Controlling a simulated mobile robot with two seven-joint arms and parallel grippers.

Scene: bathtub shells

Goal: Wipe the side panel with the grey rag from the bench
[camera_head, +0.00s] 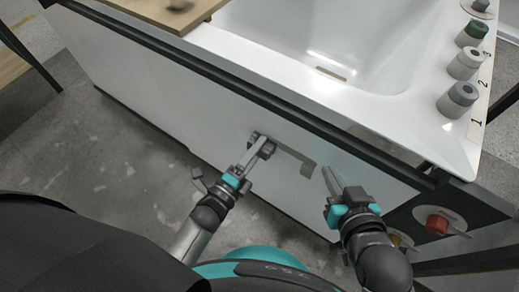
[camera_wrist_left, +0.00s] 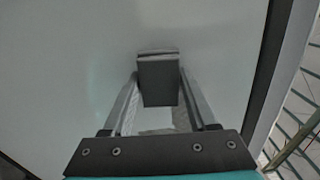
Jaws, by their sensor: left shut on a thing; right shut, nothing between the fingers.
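The white side panel (camera_head: 180,108) of the bathtub runs across the head view below the dark rim. It also fills much of the left wrist view (camera_wrist_left: 60,70). My left gripper (camera_head: 262,146) is shut on the grey rag, which shows as a small dark grey block between the fingertips in the left wrist view (camera_wrist_left: 158,82). The rag is at the panel face; I cannot tell whether it touches. My right gripper (camera_head: 328,172) is shut and empty, in front of the panel.
The white tub (camera_head: 290,50) lies behind the panel, with several knobs (camera_head: 458,98) on its right ledge. A wooden board (camera_head: 165,8) lies across the tub's upper left. A red knob (camera_head: 437,224) sits at lower right. The panel's left part is clear.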

